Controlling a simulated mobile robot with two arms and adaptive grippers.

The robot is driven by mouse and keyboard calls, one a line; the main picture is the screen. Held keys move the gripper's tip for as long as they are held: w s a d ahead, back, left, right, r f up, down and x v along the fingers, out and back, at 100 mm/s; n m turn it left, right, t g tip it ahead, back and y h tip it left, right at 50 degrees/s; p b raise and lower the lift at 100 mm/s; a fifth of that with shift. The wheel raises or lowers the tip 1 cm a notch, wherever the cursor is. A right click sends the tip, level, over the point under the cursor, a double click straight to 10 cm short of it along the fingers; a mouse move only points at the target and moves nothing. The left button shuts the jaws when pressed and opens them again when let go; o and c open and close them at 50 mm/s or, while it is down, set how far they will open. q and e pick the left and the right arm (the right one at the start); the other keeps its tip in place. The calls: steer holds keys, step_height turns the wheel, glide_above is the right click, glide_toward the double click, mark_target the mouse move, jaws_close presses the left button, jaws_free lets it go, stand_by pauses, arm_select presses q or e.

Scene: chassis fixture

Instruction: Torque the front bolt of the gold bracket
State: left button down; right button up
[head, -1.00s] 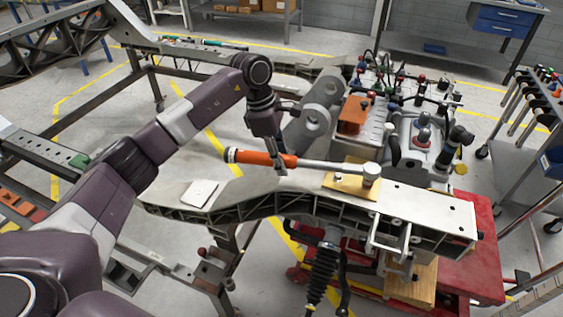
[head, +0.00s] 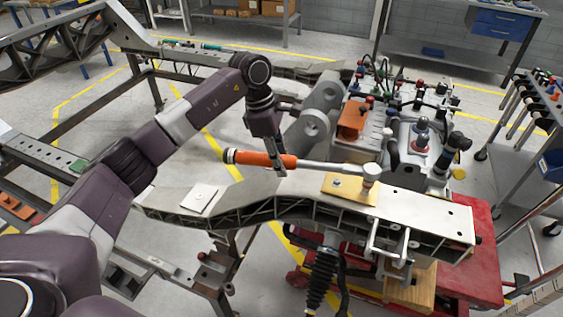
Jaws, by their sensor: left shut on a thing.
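The gold bracket (head: 352,192) is a flat gold plate on top of the pale chassis beam (head: 425,211). One bolt (head: 337,183) shows on its left part. My left gripper (head: 276,168) is shut on a torque wrench (head: 262,159) at the front end of its orange handle. The wrench lies nearly level, its steel shaft running right. Its round head (head: 371,174) is over the right end of the bracket and hides what is under it. I cannot tell whether the head is seated on a bolt. My right gripper is out of view.
A white plate (head: 199,198) lies on the beam's left part. Grey lugs (head: 312,125) and a unit with an orange block (head: 353,120) stand just behind the wrench. A red cart (head: 478,270) is under the right end. A tool trolley (head: 525,115) stands at right.

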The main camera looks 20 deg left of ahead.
arm_select(q)
steer(key=shift+r, duration=0.4)
steer(key=shift+r+p, duration=1.5)
steer(key=shift+r, duration=0.95)
